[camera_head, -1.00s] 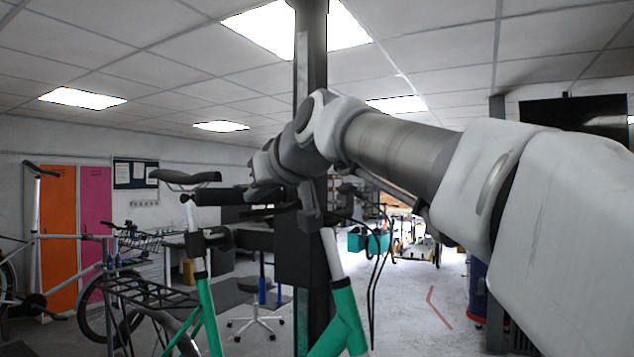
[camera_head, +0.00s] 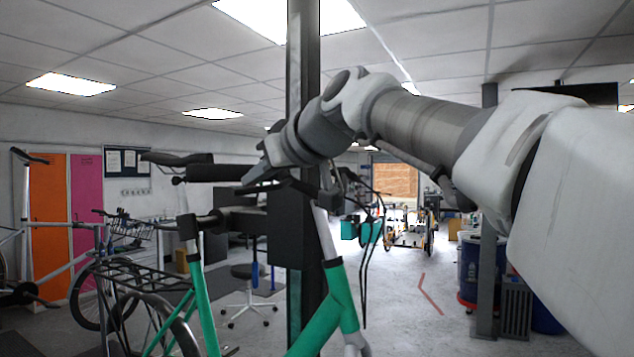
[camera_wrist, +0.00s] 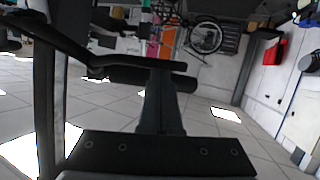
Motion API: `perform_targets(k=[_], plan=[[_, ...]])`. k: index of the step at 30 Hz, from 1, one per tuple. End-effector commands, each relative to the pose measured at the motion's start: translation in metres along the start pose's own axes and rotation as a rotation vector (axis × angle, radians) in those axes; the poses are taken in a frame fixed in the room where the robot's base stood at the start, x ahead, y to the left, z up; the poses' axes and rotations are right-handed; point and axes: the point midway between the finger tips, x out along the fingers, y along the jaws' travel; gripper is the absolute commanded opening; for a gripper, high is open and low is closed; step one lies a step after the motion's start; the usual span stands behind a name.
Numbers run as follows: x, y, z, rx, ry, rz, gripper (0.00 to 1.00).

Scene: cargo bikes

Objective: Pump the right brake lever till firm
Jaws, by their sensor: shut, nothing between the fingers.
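The green bike (camera_head: 336,310) stands clamped at the repair stand. Its black handlebar grip (camera_head: 214,173) points left in the head view. My gripper (camera_head: 250,182) is by the inner end of this grip. In the wrist view my gripper (camera_wrist: 160,74) is shut and empty, its tapered dark fingers reaching up the picture. A slim black bar, apparently the brake lever (camera_wrist: 125,61), crosses at the fingertips, with a thicker black bar, apparently the grip (camera_wrist: 125,76), beside it. I cannot tell whether the fingertips touch the lever. In the head view the lever is not clear against the dark parts around it.
The dark stand post (camera_head: 302,60) rises close behind my gripper. Black cables (camera_head: 368,250) hang to its right.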

Motion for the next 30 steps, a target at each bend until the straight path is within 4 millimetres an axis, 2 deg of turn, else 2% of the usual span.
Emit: perform_targets(k=[1, 7, 30], plan=[[-0.001, 0.003, 0.007, -0.017, -0.002, -0.017, 0.0], [-0.013, 0.007, 0.018, -0.041, 0.0, -0.039, 0.0], [-0.015, 0.01, 0.023, -0.038, -0.013, -0.04, 0.0]])
